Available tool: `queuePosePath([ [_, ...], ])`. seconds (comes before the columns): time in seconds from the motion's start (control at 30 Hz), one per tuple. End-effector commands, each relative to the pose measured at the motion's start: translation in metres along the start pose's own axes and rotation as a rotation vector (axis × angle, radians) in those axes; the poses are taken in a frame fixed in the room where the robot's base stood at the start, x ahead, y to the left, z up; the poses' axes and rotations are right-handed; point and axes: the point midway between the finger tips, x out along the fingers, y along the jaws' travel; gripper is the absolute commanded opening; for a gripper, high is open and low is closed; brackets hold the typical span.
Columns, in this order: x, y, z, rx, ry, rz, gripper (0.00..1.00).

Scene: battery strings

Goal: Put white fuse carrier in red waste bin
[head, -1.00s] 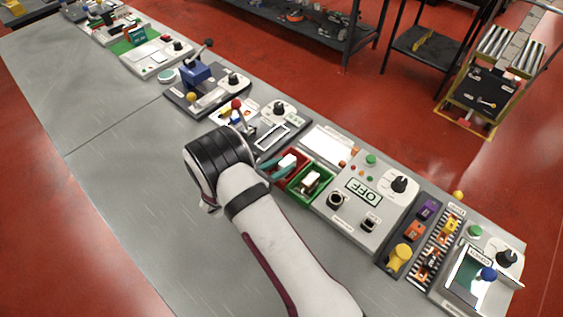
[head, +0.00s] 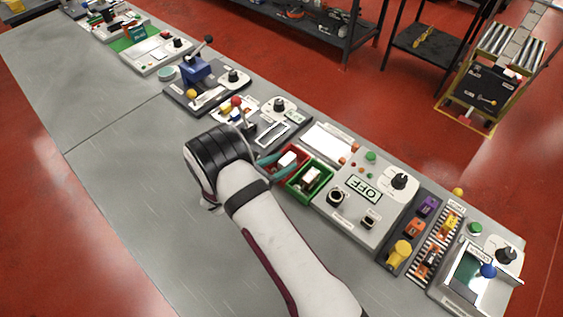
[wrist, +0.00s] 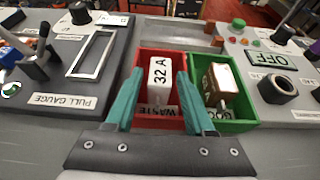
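The white fuse carrier (head: 287,160), marked "32 A", stands in the red waste bin (head: 273,175). In the wrist view the carrier (wrist: 159,78) is roughly upright inside the red bin (wrist: 180,60), whose label "WASTE" shows on the near wall. My gripper (wrist: 157,85) has its two teal fingers spread on either side of the carrier, with a gap visible on both sides. It is open and holds nothing. In the head view the gripper's fingers (head: 275,168) reach over the bins, partly hidden by my wrist.
A green bin (head: 321,191) adjoins the red one and holds another white part (head: 311,175) with a brown face. The OFF panel (head: 362,190) stands to the right, and the pull gauge (wrist: 70,75) to the left. The grey bench top on the left is clear.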

Motion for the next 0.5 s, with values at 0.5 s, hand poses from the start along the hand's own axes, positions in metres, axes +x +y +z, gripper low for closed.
queuePosePath([
  [0.5,-0.097,0.002,0.0,0.0,0.0,0.007,0.69],
])
